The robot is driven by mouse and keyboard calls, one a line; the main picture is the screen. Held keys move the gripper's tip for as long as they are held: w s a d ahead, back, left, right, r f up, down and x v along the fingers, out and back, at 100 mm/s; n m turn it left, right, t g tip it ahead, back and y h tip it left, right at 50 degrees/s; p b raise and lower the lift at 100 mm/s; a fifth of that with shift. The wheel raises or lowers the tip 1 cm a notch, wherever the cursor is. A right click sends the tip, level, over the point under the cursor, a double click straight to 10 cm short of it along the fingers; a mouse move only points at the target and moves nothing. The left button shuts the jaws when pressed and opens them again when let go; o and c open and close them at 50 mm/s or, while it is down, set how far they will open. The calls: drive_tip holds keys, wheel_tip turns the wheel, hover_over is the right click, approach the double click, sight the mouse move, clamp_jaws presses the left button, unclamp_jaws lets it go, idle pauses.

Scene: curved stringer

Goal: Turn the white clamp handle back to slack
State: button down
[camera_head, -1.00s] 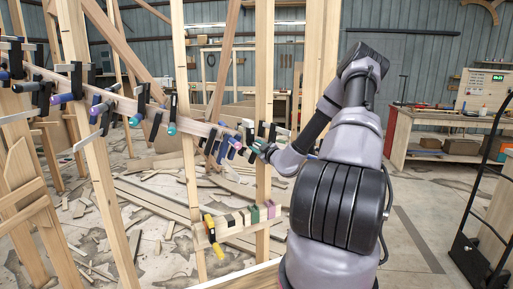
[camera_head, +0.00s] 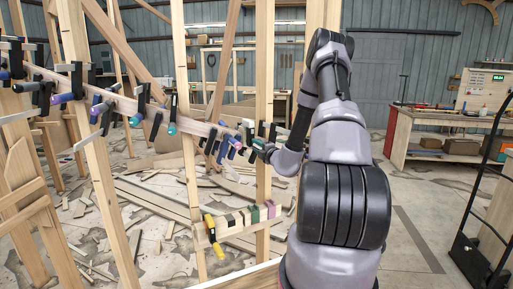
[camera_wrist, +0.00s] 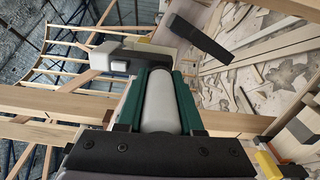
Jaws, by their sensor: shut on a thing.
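The white clamp handle (camera_wrist: 160,103) shows large in the wrist view, a pale rounded cylinder lying between the two green-padded fingers of my gripper (camera_wrist: 162,85). The gripper is shut on it. Just beyond the fingertips is a clamp body (camera_wrist: 118,58) with a pale part and a dark bar. In the head view my gripper (camera_head: 262,147) is at the right end of the curved wooden stringer (camera_head: 150,112), among the clamps there. The handle is too small and covered to make out in that view.
Several clamps with coloured handles line the stringer, including one with a teal handle (camera_head: 172,129). Upright wooden posts (camera_head: 264,100) stand close to my gripper. A low rail with coloured blocks (camera_head: 238,218) is below. A workbench (camera_head: 440,125) stands at the right.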

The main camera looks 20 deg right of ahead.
drive_tip(key=n, duration=0.3)
drive_tip(key=shift+n, duration=0.4)
drive_tip(key=n, duration=0.3)
drive_tip(key=shift+n, duration=0.3)
drive_tip(key=n, duration=0.3)
drive_tip(key=shift+n, duration=2.2)
drive_tip(key=c, duration=0.5)
unclamp_jaws()
drive_tip(key=shift+c, duration=0.2)
drive_tip(key=shift+s, duration=0.1)
drive_tip(key=s+d, duration=0.1)
drive_tip(key=s, duration=0.9)
drive_tip(key=shift+s, duration=0.3)
